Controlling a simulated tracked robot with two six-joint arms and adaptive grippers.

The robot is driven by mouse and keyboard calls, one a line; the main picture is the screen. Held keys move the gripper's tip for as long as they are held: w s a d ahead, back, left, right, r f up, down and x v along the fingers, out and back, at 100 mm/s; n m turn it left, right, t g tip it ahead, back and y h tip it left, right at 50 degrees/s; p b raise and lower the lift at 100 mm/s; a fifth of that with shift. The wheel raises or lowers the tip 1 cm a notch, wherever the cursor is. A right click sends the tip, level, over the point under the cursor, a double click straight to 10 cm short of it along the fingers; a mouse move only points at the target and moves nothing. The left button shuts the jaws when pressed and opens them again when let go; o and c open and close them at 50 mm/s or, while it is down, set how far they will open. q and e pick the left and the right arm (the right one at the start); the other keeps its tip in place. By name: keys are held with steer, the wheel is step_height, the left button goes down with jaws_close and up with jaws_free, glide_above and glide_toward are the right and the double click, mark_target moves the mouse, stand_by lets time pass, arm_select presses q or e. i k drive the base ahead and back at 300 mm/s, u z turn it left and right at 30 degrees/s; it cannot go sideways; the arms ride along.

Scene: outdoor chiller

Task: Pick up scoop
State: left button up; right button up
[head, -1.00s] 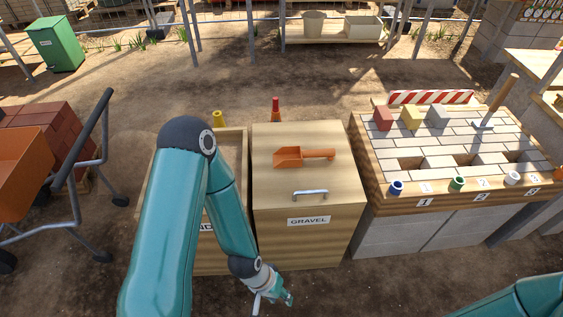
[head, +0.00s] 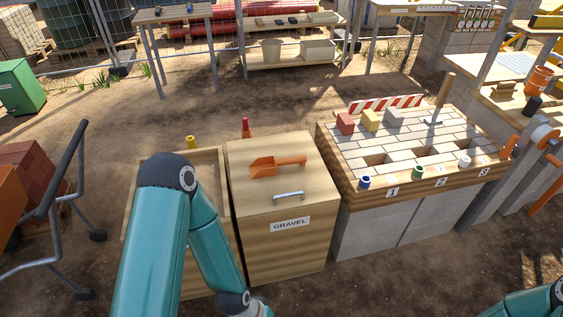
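The orange scoop (head: 275,166) lies flat on the closed wooden lid of the gravel box (head: 285,248), its handle pointing right. A metal handle (head: 288,197) is on the lid in front of it. My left arm comes in from the left and reaches down in front of the boxes. Its gripper is cut off by the bottom edge of the picture, below and apart from the scoop. Only a piece of my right arm shows at the bottom right corner; its gripper is out of view.
An open wooden box (head: 208,158) stands left of the gravel box, partly hidden by my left arm. A paver bench (head: 350,178) with coloured blocks and cups stands close on the right. A wheelbarrow (head: 60,195) is at the left. Open dirt lies behind the boxes.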

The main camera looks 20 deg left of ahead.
mark_target(266, 167)
steer(key=z, duration=0.05)
steer(key=i, duration=0.9)
steer(key=u, duration=0.2)
steer(key=k, duration=0.9)
steer(key=z, duration=0.15)
steer(key=i, duration=0.9)
steer(key=u, duration=0.05)
